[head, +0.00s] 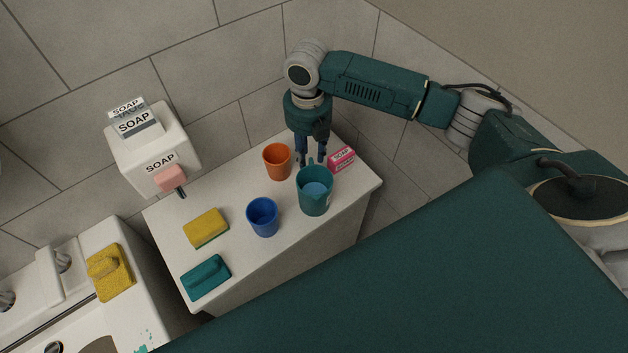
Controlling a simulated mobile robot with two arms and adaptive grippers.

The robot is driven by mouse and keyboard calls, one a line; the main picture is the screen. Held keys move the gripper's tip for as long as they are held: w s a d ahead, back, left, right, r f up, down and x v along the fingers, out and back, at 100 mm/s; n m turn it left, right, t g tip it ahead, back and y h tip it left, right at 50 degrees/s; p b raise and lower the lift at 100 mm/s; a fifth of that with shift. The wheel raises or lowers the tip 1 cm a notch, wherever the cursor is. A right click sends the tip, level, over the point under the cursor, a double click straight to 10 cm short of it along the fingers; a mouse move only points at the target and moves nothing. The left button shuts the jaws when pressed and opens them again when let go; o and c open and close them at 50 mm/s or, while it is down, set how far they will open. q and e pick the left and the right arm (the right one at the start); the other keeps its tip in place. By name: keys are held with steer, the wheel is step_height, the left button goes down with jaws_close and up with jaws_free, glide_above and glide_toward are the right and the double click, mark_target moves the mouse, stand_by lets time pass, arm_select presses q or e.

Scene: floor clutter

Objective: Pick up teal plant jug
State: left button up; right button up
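The teal plant jug (315,200) stands upright on the white counter top, toward its right end. Its open top faces me and light blue shows inside. My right gripper (311,160) points down at the far side of the jug, close to its rim. Its two dark fingers are apart with nothing seen between them. I cannot tell whether a finger touches the jug. My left gripper is not in view.
An orange cup (277,162) stands just left of my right gripper, and a pink soap box (341,159) lies just right. A blue cup (263,218), a yellow sponge (206,228) and a teal brush (206,277) are farther left. A soap dispenser (152,150) hangs on the tiled wall.

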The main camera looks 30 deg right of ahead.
mark_target(315, 183)
steer(key=f, duration=0.1)
steer(key=f+p, duration=0.1)
steer(key=f, duration=0.2)
steer(key=shift+w+d+f+p, duration=0.2)
steer(key=shift+d+f+p, duration=0.05)
steer(key=shift+d+p, duration=0.1)
steer(key=shift+f, duration=0.15)
steer(key=c, duration=0.8)
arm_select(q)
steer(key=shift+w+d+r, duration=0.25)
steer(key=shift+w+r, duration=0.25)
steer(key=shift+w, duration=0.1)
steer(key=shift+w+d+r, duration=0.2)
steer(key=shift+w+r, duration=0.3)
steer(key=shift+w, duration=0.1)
